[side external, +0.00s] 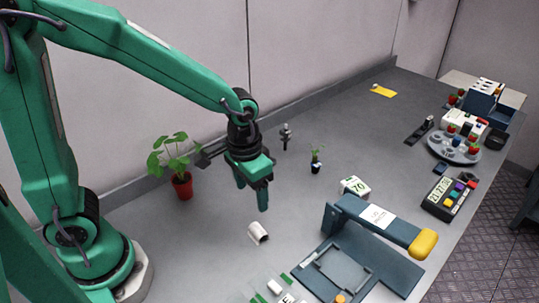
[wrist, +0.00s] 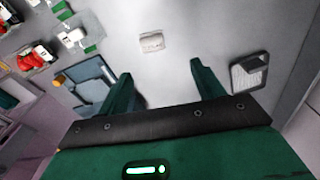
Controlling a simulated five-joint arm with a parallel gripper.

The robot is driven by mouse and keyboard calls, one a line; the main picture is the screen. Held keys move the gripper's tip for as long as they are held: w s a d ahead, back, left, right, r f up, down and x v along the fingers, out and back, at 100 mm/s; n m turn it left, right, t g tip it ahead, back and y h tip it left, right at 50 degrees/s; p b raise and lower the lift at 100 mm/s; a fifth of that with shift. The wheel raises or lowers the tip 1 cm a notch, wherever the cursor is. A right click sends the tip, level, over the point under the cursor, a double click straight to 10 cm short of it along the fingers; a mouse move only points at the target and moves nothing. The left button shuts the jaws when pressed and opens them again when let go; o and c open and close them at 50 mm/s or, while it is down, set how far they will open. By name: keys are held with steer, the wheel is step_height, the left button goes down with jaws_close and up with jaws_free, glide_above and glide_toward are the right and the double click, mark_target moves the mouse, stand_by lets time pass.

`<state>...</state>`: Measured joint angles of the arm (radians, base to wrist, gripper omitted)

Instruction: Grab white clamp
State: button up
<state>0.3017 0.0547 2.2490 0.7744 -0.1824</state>
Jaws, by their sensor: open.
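The white clamp (side external: 258,233) is a small white piece lying on the grey table, below my gripper in the side view. It also shows in the wrist view (wrist: 152,42), beyond the fingertips and between their lines, a little nearer the left finger. My green gripper (side external: 253,197) points down above the table, its tips apart from the clamp. In the wrist view my gripper (wrist: 161,72) has its two fingers spread with nothing between them.
A potted plant (side external: 182,186) stands left of my gripper, and a small seedling (side external: 316,160) to its right. A dark blue press-like device (side external: 375,222) stands at the right front. Small white and green pieces (side external: 275,287) lie at the front. Table around the clamp is clear.

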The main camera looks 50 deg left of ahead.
mark_target(258, 228)
steer(key=shift+w+d+f+g, duration=0.15)
steer(key=shift+d+f, duration=0.15)
steer(key=shift+f, duration=0.2)
steer(key=shift+d+f+g, duration=0.1)
steer(key=shift+d+f, duration=0.2)
steer(key=shift+f, duration=0.2)
steer(key=shift+w+d+f+g, duration=0.15)
steer(key=shift+d+f, duration=0.15)
steer(key=shift+f, duration=0.2)
steer(key=shift+s+f, duration=0.15)
steer(key=shift+f, duration=1.15)
steer(key=shift+f, duration=0.1)
steer(key=shift+a+f, duration=0.1)
steer(key=shift+f, duration=2.4)
steer(key=shift+c, duration=0.5)
steer(key=c, duration=0.9)
